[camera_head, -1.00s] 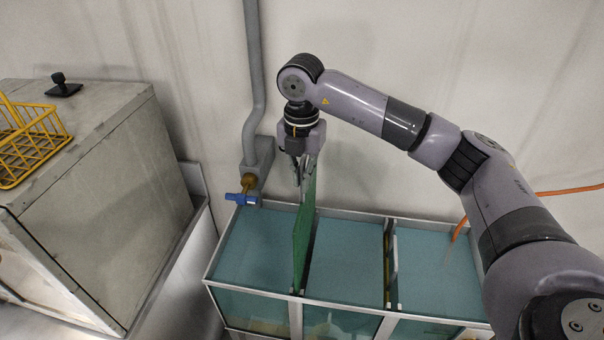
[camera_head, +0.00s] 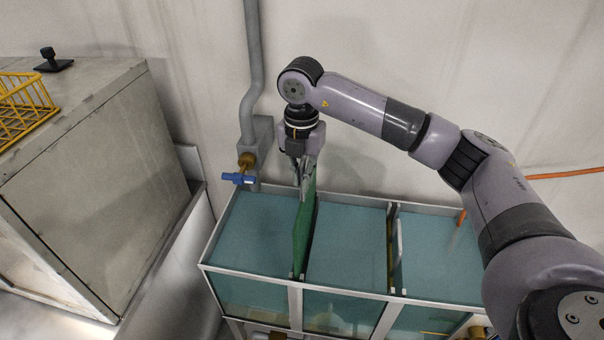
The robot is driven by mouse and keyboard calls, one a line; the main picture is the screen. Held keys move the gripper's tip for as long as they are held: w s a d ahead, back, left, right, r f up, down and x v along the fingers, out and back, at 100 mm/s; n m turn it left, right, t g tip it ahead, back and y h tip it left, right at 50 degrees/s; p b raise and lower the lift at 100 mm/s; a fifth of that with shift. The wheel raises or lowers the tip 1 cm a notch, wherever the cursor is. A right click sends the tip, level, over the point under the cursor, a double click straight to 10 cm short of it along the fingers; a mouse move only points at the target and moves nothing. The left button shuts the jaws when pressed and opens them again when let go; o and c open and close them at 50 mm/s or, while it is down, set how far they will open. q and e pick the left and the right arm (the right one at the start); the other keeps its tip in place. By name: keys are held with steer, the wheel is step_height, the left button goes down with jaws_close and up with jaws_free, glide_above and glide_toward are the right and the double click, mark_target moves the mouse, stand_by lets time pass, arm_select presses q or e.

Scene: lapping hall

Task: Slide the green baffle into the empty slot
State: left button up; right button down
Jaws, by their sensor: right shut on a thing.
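The green baffle (camera_head: 303,228) is a thin upright panel, seen nearly edge-on in the head view. My right gripper (camera_head: 304,190) points down and is shut on its top edge. The baffle stands across the glass tank (camera_head: 250,272), at the divider between its left and middle compartments. Its lower part reaches down between the tank's rims; how deep it sits in the slot cannot be told. Another divider (camera_head: 393,250) stands between the middle and right compartments. My left gripper is not in view.
A blue-handled valve (camera_head: 238,178) on a grey pipe (camera_head: 252,80) is close behind the tank's back left corner. A large grey metal cabinet (camera_head: 110,190) with a yellow wire basket (camera_head: 22,105) stands at the left. An orange cable (camera_head: 565,173) runs along the wall.

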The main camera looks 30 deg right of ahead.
steer(key=shift+f+b, duration=4.85)
steer(key=shift+f, duration=1.85)
steer(key=shift+f+b, duration=4.1)
steer(key=shift+f, duration=1.95)
steer(key=shift+f+b, duration=0.4)
steer(key=shift+f, duration=0.25)
steer(key=c, duration=1.7)
jaws_free()
steer(key=shift+a, duration=0.1)
steer(key=shift+o, duration=0.2)
steer(key=shift+f, duration=0.1)
